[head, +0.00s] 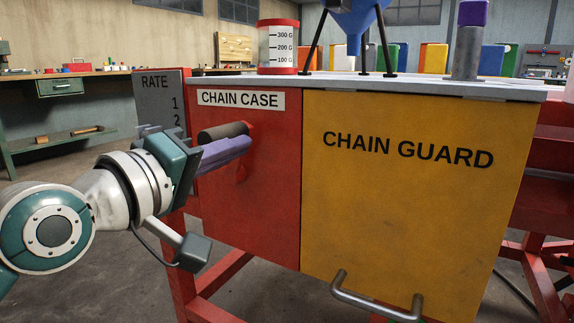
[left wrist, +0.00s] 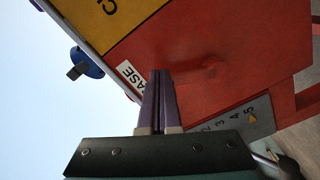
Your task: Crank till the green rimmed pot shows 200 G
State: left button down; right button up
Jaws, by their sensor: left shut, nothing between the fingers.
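My left gripper (head: 250,143) has its purple fingers shut and empty, in front of the red chain case (head: 260,215). In the left wrist view the shut fingers (left wrist: 161,72) point toward the case. A dark cylindrical handle (head: 222,131), seemingly the crank's, shows just above the fingers; I cannot tell whether they touch. A red knob-like bump (left wrist: 208,70) shows on the case in the left wrist view. A clear pot with red rims (head: 278,50), marked 100, 200 and 300 G, stands on the bench top. No green rim is visible on it. My right gripper is out of view.
The yellow chain guard (head: 400,200) with a metal handle (head: 375,298) is right of the case. A grey RATE plate (head: 160,100) is at the left. A blue funnel (head: 355,15) on dark legs and a grey post with purple top (head: 470,40) stand on the bench.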

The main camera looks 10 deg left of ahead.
pick_arm(q)
jog(key=d+p+v, duration=0.1)
jog(key=p+v, duration=0.4)
jog(key=v, duration=0.4)
jog(key=shift+s+f, duration=0.15)
jog(key=shift+f, duration=0.15)
